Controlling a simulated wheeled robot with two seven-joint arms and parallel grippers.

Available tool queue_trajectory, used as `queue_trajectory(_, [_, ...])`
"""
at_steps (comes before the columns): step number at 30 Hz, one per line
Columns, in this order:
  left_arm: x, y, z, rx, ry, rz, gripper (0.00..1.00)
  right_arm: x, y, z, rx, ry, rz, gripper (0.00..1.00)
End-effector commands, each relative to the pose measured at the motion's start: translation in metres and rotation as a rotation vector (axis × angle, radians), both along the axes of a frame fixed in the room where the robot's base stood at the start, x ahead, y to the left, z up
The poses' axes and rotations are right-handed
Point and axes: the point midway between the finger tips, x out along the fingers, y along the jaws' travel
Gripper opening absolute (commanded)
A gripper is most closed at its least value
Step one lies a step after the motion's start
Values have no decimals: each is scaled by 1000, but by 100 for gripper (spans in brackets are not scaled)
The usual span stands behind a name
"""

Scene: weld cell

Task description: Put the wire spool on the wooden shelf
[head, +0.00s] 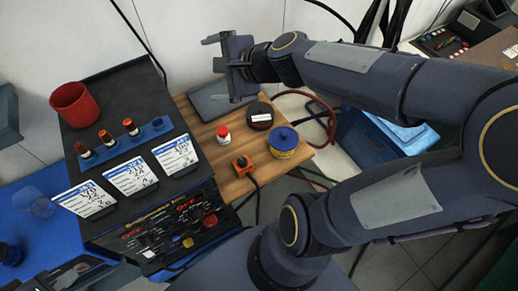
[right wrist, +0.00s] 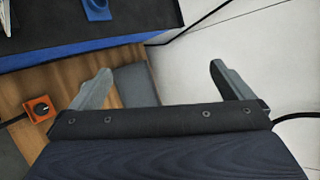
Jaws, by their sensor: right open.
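The wire spool (head: 284,139) appears to be the round blue and yellow item at the right front corner of the wooden shelf (head: 233,187). It stands upright there, with nothing gripping it. The shelf's wood also shows at the left of the right wrist view (right wrist: 55,70). My right gripper (head: 228,68) is open and empty, above the shelf's back edge and well apart from the spool. In the right wrist view its two fingers (right wrist: 160,70) are spread, with nothing between them. The spool is outside that view. My left gripper is not in view.
On the shelf are a dark labelled tin (head: 260,116), a red-capped white bottle (head: 223,134), an orange switch box (head: 242,166) and a flat grey object (head: 215,101). A welding machine (head: 150,215) with a red cup (head: 74,104) stands left. A blue crate (head: 370,145) is right.

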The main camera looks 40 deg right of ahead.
Motion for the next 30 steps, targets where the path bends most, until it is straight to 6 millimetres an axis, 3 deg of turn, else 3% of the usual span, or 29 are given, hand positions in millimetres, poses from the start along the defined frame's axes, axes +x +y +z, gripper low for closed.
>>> queue_trajectory(1, [0,0,0,0,0,0,0,-28,20,0,-168,-31,179,100])
queue_trajectory(4, [0,0,0,0,0,0,0,-82,41,-17,-481,-62,509,100])
queue_trajectory(9, [0,0,0,0,0,0,0,-152,41,-52,-860,-83,922,100])
queue_trajectory(12, [0,0,0,0,0,0,0,-174,34,-66,-978,-81,1059,100])
queue_trajectory(17, [0,0,0,0,0,0,0,-186,29,-74,-1046,-75,1136,100])
queue_trajectory(30, [0,0,0,0,0,0,0,-185,29,-74,-1045,-74,1134,100])
